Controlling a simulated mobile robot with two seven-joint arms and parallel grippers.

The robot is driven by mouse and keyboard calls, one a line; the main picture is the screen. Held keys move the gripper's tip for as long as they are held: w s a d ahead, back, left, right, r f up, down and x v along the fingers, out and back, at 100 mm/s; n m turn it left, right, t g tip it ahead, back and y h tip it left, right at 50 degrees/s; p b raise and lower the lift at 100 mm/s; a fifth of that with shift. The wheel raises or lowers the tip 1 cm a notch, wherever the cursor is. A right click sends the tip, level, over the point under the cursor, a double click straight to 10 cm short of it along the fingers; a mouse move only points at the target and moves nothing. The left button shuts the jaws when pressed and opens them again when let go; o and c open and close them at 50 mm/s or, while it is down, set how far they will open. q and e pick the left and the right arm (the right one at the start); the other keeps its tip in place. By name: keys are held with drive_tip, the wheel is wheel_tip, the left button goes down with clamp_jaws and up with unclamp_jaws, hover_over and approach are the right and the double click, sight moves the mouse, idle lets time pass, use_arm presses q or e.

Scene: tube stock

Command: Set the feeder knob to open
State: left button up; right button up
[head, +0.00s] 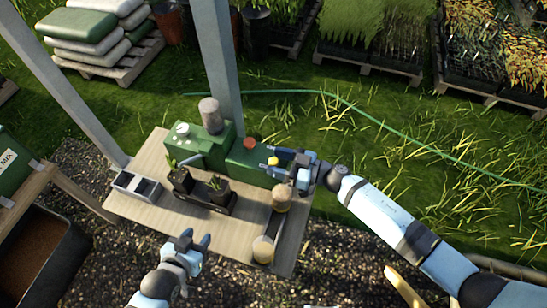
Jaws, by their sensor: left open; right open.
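The green machine (240,158) stands on the wooden table and looks like the feeder. It has a pale round knob (182,129) at its left end, a red round part (250,143) on top and a small yellow knob (273,161) near its right end. I cannot tell from labels which is the feeder knob. My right gripper (281,161) is open at the machine's right end, its fingers close around or beside the yellow knob; contact is unclear. My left gripper (197,239) is open and empty, in front of the table.
Potted seedlings stand in a black tray (205,200) before the machine. A grey divided box (136,186) is at the table's left. A tan-topped cylinder (281,199) and a pale round container (263,249) are at the right. A grey post (219,75) rises behind the machine.

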use_arm(q)
drive_tip(key=shift+r, duration=0.1)
use_arm(e)
drive_tip(key=shift+x, duration=0.8)
use_arm(q)
drive_tip(key=shift+d, duration=0.1)
use_arm(e)
clamp_jaws()
use_arm(q)
drive_tip(key=shift+d+f+b, duration=0.1)
drive_tip(key=shift+f+b, duration=0.25)
use_arm(e)
drive_tip(key=w, duration=0.1)
drive_tip(key=w+d, duration=0.1)
drive_tip(key=w, duration=0.2)
drive_tip(key=shift+w+d, duration=0.25)
drive_tip(key=shift+w, duration=0.05)
drive_tip(key=shift+d, duration=0.1)
use_arm(q)
drive_tip(key=shift+s+r, duration=0.1)
use_arm(e)
drive_tip(key=shift+c, duration=1.8)
unclamp_jaws()
drive_tip(key=shift+w, duration=0.1)
drive_tip(key=o, duration=0.3)
drive_tip(key=shift+o, duration=0.3)
